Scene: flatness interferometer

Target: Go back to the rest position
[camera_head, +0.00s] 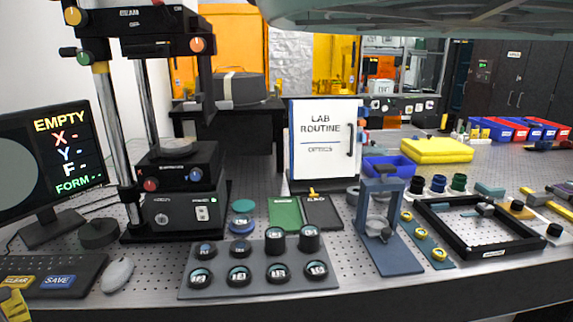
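The interferometer (183,190) stands at the left, a black stage and base under a tall column with an upper head. The monitor (62,150) beside it reads EMPTY, with dashes after X, Y, F and FORM. In front, a grey tray (188,280) holds several dark round pieces with labelled tops. A blue-green disc (242,206) sits on top of a round piece just behind the tray.
A keyboard (45,275) and mouse (117,275) lie at the front left. A blue stand (395,250) and black square frame (485,253) occupy the right. Behind are the LAB ROUTINE board (322,165), a yellow case (437,150) and coloured bins (495,128). A large grey-green shape crosses the top right.

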